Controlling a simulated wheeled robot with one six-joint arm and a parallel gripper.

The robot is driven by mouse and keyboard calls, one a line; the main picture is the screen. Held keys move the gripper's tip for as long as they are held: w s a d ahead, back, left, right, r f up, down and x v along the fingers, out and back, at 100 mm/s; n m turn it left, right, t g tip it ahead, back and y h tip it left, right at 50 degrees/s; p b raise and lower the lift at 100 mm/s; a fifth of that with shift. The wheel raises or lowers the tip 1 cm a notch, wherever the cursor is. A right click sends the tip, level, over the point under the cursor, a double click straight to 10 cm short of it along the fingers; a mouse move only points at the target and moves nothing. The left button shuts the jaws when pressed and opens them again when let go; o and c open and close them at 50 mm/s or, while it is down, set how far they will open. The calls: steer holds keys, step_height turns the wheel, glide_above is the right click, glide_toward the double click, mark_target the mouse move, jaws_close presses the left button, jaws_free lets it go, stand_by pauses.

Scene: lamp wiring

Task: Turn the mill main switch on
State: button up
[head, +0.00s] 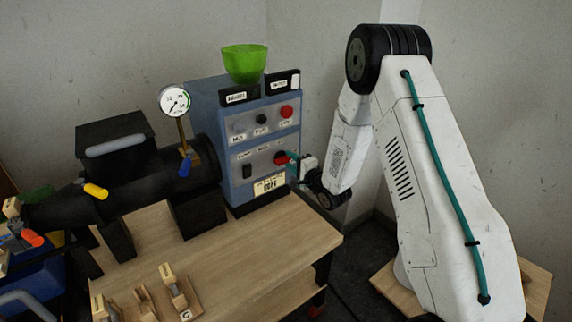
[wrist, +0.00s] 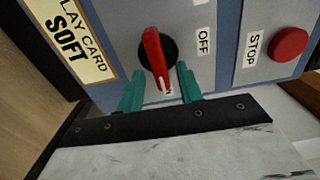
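The main switch (wrist: 158,55) is a red handle on a black disc, on the lower grey panel of the blue machine; it also shows in the head view (head: 281,157). In the wrist view an OFF label (wrist: 204,40) is beside the disc. The handle's tip points down in that view, at a small white label that is partly hidden and looks to end in N. My gripper (wrist: 160,80) has its two teal fingers apart, one on each side of the handle's tip, with gaps visible. In the head view my gripper (head: 291,160) is at the panel, partly hiding the switch.
A red STOP button (wrist: 290,44) is on the panel above the switch; it also shows in the head view (head: 286,111). A SOFT card (head: 270,184) is below the switch. A green hopper (head: 245,63) tops the machine. A wooden bench (head: 240,245) extends in front.

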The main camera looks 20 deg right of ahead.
steer(key=v, duration=0.8)
steer(key=shift+w, duration=0.1)
